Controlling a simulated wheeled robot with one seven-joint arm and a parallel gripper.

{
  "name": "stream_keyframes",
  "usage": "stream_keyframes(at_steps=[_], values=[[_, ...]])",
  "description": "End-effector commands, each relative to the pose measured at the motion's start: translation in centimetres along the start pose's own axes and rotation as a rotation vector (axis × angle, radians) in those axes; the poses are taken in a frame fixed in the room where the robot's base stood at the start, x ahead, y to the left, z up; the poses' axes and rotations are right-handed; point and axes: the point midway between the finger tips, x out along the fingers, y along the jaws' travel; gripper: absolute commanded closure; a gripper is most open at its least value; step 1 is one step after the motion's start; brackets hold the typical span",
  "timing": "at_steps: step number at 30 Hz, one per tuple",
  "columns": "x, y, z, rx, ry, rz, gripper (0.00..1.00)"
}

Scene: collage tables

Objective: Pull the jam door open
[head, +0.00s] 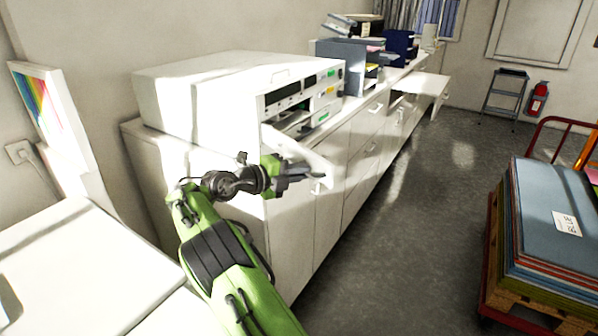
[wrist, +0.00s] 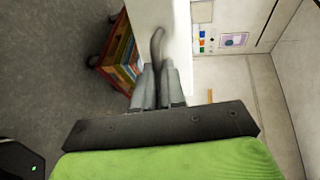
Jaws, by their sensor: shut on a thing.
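The jam door (head: 295,149) is a white panel on the front of the large white machine (head: 215,92). It stands out at an angle from the machine's front, with an opening behind it. My gripper (head: 318,171) is at the door's outer end, shut on its handle. In the wrist view the curved grey handle (wrist: 157,45) runs between the two fingers of my gripper (wrist: 161,82), beside the white door panel (wrist: 182,40). The fingers hide part of the handle.
The machine stands on a long white cabinet (head: 352,178). Desk trays (head: 345,58) stand farther along it, and a drawer (head: 428,88) is out at the far end. A pallet cart with stacked sheets (head: 545,220) stands at right. The grey floor (head: 420,200) between is clear.

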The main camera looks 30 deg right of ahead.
Motion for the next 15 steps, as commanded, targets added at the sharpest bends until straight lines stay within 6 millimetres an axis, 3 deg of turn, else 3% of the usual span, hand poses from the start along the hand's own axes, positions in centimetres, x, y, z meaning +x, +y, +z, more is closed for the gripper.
stream_keyframes(at_steps=[1,2,6,15], values=[[0.11,-0.04,-0.07,0.000,0.003,-0.001,1.00],[0.11,-0.04,-0.07,0.000,0.003,-0.001,0.85],[0.09,-0.03,-0.06,0.000,0.002,-0.001,0.65],[-0.25,-0.03,0.02,0.000,-0.001,0.000,0.65]])
